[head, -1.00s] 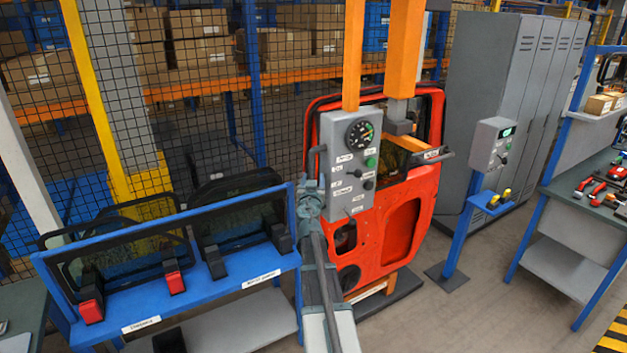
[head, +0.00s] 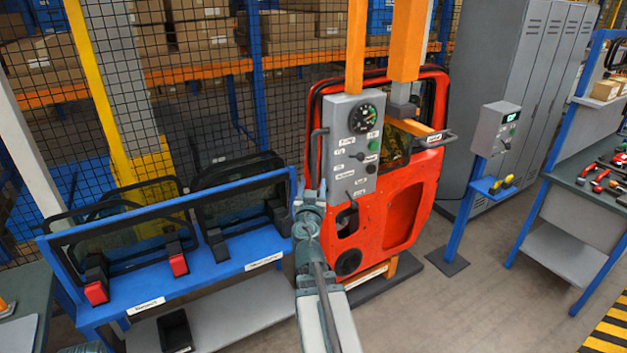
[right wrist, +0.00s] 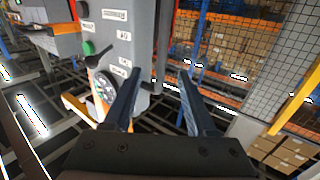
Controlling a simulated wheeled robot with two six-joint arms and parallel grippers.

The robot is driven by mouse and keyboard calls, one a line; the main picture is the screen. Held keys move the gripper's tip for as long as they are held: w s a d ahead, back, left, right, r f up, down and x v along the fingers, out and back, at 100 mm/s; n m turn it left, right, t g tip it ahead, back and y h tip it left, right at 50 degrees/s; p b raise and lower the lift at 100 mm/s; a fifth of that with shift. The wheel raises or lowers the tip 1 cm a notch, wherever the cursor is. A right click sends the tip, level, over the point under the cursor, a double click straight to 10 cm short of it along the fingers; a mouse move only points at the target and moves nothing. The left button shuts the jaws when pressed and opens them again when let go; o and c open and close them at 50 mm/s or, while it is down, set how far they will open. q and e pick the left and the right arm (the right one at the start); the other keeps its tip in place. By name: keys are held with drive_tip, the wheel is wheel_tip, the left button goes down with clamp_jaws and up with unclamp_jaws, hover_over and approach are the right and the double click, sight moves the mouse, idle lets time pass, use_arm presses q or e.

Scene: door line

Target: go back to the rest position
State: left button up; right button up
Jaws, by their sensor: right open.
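My right gripper (head: 312,196) is in front of the grey control box (head: 352,150) in the head view, with its arm rising from the bottom. The red door (head: 405,215) hangs behind the box. My left gripper is not in view.
A blue rack (head: 225,268) with dark glass panes stands left of my right arm. A grey control post (head: 496,130), tall cabinets (head: 500,70) and a workbench (head: 590,190) with tools are on the right. The floor (head: 470,310) is clear at lower right.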

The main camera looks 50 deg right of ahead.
drive_tip(key=shift+w, duration=0.1)
idle(0.4)
drive_tip(key=w+a+f+n+g+y+b, duration=0.2)
drive_tip(key=a+f+g+y+b, duration=0.1)
drive_tip(key=a+f, duration=0.8)
drive_tip(key=w+a+f+n+g+y+b, duration=0.1)
drive_tip(key=a+f+g+y+b, duration=0.15)
drive_tip(key=a+f, duration=0.9)
drive_tip(key=s+a+f+n+g+y+b, duration=0.1)
drive_tip(key=s+a+f+n+g+y, duration=0.1)
drive_tip(key=a, duration=0.8)
drive_tip(key=s+a+f+n+g+y+b, duration=0.2)
drive_tip(key=s+a+f+n, duration=0.2)
drive_tip(key=s+a, duration=0.3)
drive_tip(key=s+a+f+n+g+y+b, duration=0.1)
drive_tip(key=s+a+f+n+g+y, duration=0.1)
drive_tip(key=a, duration=1.1)
drive_tip(key=s+f+n+y, duration=0.1)
drive_tip(key=s+n, duration=0.1)
drive_tip(key=s, duration=0.1)
drive_tip(key=shift+a+f+n, duration=0.2)
drive_tip(key=shift+a+n, duration=0.05)
drive_tip(key=shift+n, duration=0.15)
drive_tip(key=shift+w, duration=0.1)
